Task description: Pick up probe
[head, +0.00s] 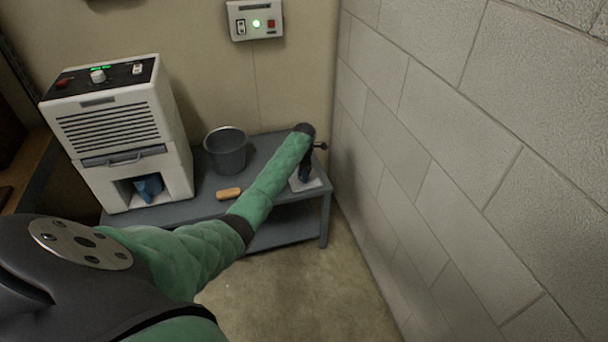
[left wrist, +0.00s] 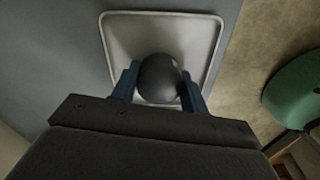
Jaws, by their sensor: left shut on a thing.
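The probe (left wrist: 160,77) shows in the left wrist view as a dark rounded thing between the two blue fingers of my left gripper (left wrist: 160,88). The gripper is shut on it, above a pale square tray (left wrist: 124,32). In the head view my left arm reaches to the right end of the grey bench, and the left gripper (head: 305,172) points down over the tray (head: 318,184). The probe cannot be made out in the head view. I cannot tell whether it touches the tray. My right gripper is not in view.
A white dehumidifier-like unit (head: 120,125) stands on the left of the grey bench (head: 205,208). A dark bucket (head: 226,152) and an orange-tan block (head: 229,194) are in the middle. A block wall (head: 450,130) rises close on the right. A control box (head: 255,20) hangs on the back wall.

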